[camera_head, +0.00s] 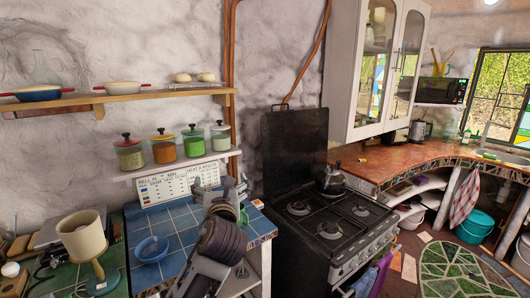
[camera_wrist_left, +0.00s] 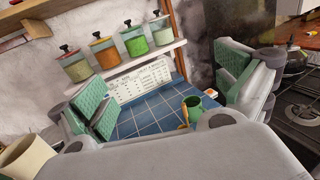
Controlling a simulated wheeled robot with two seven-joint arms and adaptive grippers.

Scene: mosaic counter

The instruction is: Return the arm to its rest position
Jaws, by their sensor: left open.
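My left gripper (camera_head: 221,190) is above the right part of the blue tiled counter (camera_head: 183,213). In the left wrist view its two green-padded fingers (camera_wrist_left: 165,88) are wide apart with nothing held between them. A green mug (camera_wrist_left: 192,109) stands on the tiles beyond the fingers, apart from them; in the head view it is mostly hidden behind the gripper. My left arm (camera_head: 222,240) comes up from the bottom of the head view. My right gripper is not in view.
A blue bowl (camera_head: 152,249) and a lamp (camera_head: 80,235) are left of the arm. A shelf (camera_head: 176,166) with several lidded jars (camera_head: 165,149) is behind the gripper. The black stove (camera_head: 325,222) with a kettle (camera_head: 330,180) stands to the right.

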